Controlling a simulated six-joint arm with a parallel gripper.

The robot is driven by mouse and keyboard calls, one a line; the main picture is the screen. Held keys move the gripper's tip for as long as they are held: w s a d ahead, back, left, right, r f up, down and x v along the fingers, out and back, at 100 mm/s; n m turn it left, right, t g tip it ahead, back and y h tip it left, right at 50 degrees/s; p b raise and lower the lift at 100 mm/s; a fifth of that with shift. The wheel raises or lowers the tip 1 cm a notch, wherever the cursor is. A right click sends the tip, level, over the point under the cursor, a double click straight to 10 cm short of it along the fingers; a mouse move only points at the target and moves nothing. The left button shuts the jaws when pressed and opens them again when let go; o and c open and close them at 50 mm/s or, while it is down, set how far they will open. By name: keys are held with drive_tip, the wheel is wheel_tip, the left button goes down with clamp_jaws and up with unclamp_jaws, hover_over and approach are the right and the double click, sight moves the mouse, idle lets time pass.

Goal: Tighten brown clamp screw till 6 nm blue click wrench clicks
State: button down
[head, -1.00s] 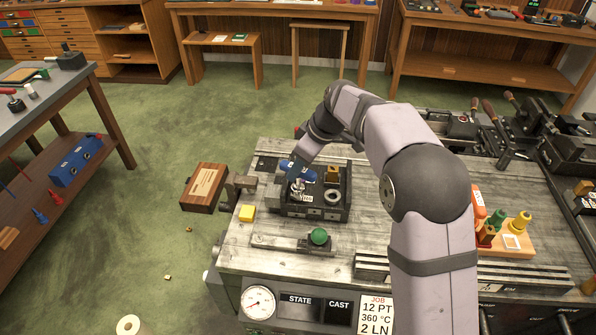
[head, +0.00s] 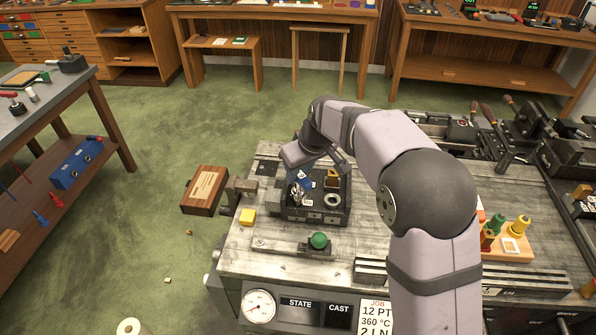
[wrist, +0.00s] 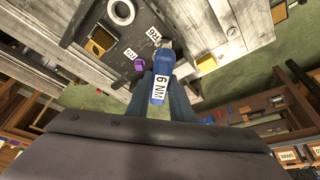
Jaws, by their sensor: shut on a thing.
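My gripper (wrist: 158,92) is shut on the blue click wrench (wrist: 162,82), whose handle carries a "6 NM" label. In the head view the wrench (head: 303,178) is partly hidden by my wrist, over the left part of the dark fixture (head: 318,214). The wrench's metal head reaches down toward the fixture in the wrist view. I cannot make out a brown clamp screw, nor whether the wrench head is seated on one. A small purple piece (wrist: 139,65) lies beside the wrench.
The fixture also holds a brass-coloured square piece (head: 332,179) and a pale ring (head: 331,200). A yellow block (head: 247,216) stands left of it, and a green knob (head: 318,240) in front. The bench's front left is mostly clear.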

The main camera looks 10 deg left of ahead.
drive_tip(key=shift+n, duration=0.5)
drive_tip(key=shift+r, duration=0.15)
drive_tip(key=shift+r+p, duration=1.2)
drive_tip(key=shift+r, duration=0.15)
drive_tip(key=shift+r+p, duration=1.65)
drive_tip(key=shift+r, duration=0.4)
